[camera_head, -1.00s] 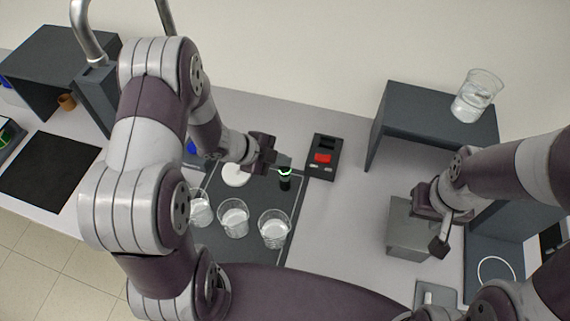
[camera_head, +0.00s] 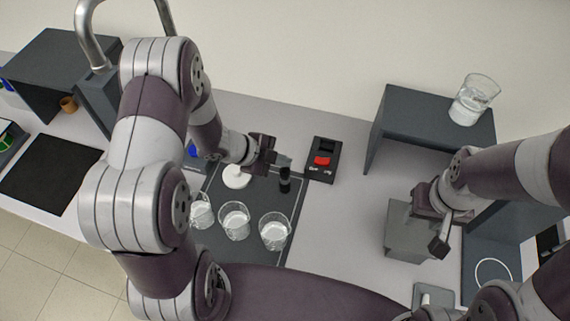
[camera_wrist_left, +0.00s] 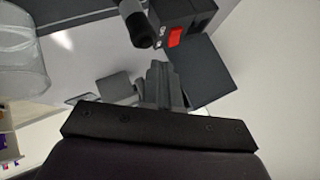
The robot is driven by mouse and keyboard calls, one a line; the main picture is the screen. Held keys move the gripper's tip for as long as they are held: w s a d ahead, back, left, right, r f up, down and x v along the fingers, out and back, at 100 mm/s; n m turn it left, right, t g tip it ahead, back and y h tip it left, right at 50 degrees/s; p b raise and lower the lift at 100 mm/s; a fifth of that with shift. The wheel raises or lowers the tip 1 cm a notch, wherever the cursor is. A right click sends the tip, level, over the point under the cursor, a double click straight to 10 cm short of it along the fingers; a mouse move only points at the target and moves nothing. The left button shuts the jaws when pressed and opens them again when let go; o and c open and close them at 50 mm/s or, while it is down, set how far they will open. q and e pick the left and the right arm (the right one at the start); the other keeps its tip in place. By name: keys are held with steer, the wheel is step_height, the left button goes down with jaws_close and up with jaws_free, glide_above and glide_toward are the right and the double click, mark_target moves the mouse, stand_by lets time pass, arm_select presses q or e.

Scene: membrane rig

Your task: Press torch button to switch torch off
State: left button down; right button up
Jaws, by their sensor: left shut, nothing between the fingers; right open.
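The torch (camera_head: 285,181) is a small black upright cylinder at the right edge of the dark mat, with no glow at its top. It also shows in the left wrist view (camera_wrist_left: 138,24). Beside it stands a black switch box (camera_head: 324,175) with a red rocker (camera_head: 321,160) and white lettering below; the rocker also shows in the left wrist view (camera_wrist_left: 175,37). My left gripper (camera_head: 287,160) is shut and empty, just above and behind the torch top; contact cannot be told. My right gripper (camera_head: 439,240) is open, by a grey box.
Three glass beakers (camera_head: 235,221) stand on the mat (camera_head: 232,250), with a white disc (camera_head: 236,181) behind them. The grey box (camera_head: 402,240) is under my right gripper. A dark shelf (camera_head: 430,115) carries another beaker (camera_head: 474,99). The bench between mat and grey box is clear.

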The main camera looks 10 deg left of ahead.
arm_select(q)
steer(key=shift+r, duration=0.1)
step_height(320, 180, up, 6)
steer(key=p, duration=0.5)
steer(key=shift+p, duration=0.3)
